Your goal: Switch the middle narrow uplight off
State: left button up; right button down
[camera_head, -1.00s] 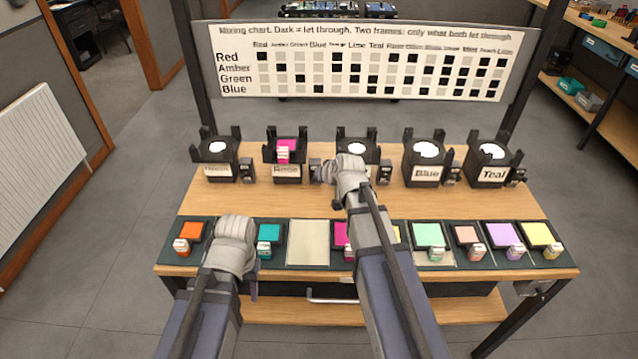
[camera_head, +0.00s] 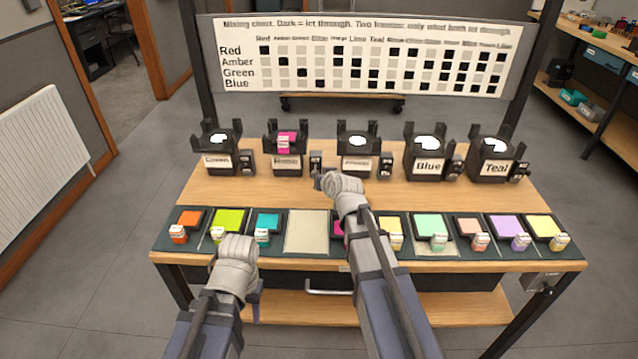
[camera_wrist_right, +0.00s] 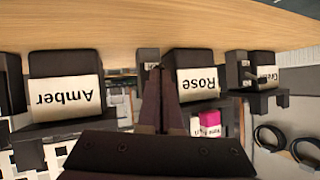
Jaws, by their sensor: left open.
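Three narrow uplights stand left of the wider ones: Green (camera_head: 221,150), Rose (camera_head: 287,150) in the middle, and Amber (camera_head: 357,150). Rose carries a magenta frame; its small switch box (camera_head: 316,163) stands at its right side. In the upside-down right wrist view, Rose (camera_wrist_right: 197,80) is right of centre and its switch box (camera_wrist_right: 147,62) is just beyond my fingers. My right gripper (camera_wrist_right: 162,85) looks shut and empty, pointing at that box; contact cannot be told. My left gripper (camera_head: 236,252) is over the frame rack, its fingers mostly hidden by the wrist.
Wide uplights Blue (camera_head: 427,158) and Teal (camera_head: 493,158) stand to the right, each with a switch box. Colour frames lie along the dark front rack (camera_head: 160,246). A mixing chart (camera_head: 360,55) stands behind. Bare wooden tabletop (camera_head: 240,187) lies between rack and uplights.

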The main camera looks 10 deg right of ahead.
jog(key=shift+f, duration=0.25)
pick_arm(q)
jog(key=shift+f, duration=0.35)
pick_arm(e)
jog(key=shift+r, duration=0.2)
pick_arm(q)
jog(key=shift+r, duration=0.1)
pick_arm(e)
jog(key=shift+r, duration=0.1)
pick_arm(q)
jog(key=shift+r+p, duration=0.7)
jog(key=shift+p, duration=0.15)
pick_arm(e)
jog(key=shift+r, duration=0.7)
